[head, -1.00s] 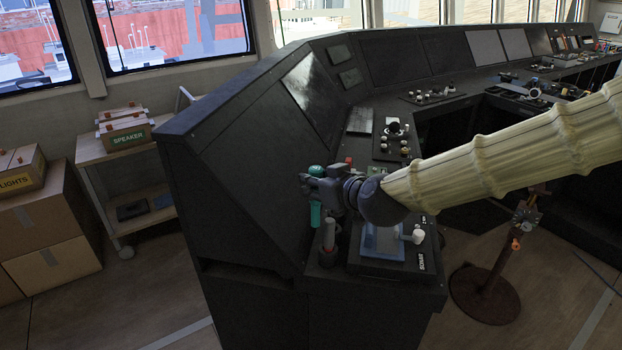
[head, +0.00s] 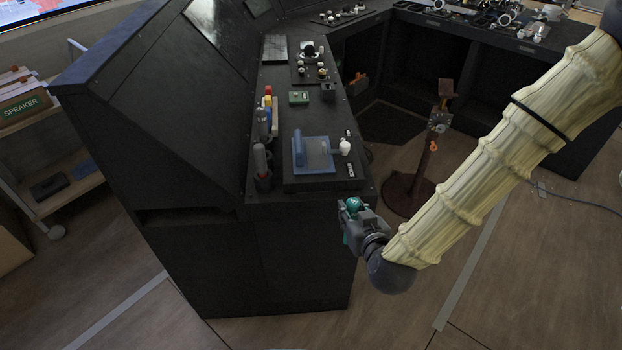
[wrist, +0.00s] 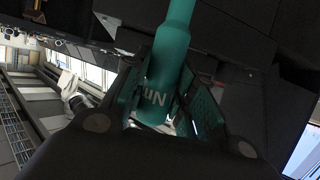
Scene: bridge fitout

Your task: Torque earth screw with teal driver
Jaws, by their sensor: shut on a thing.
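My gripper (head: 349,214) is shut on the teal driver (head: 353,204). It holds the driver in front of the near end of the dark console, past its front edge and above the floor. In the wrist view the driver's teal body (wrist: 172,55) runs up between the fingers, with part of a printed label showing. The driver's tip cannot be made out. I cannot pick out the earth screw in either view.
The console top (head: 285,140) carries a blue tray-like fixture (head: 320,155), a white knob (head: 345,147), a green box (head: 299,97) and a holder (head: 264,182) with upright tools. A brown stand (head: 408,195) stands right of the console. The floor (head: 500,270) at lower right is mostly open.

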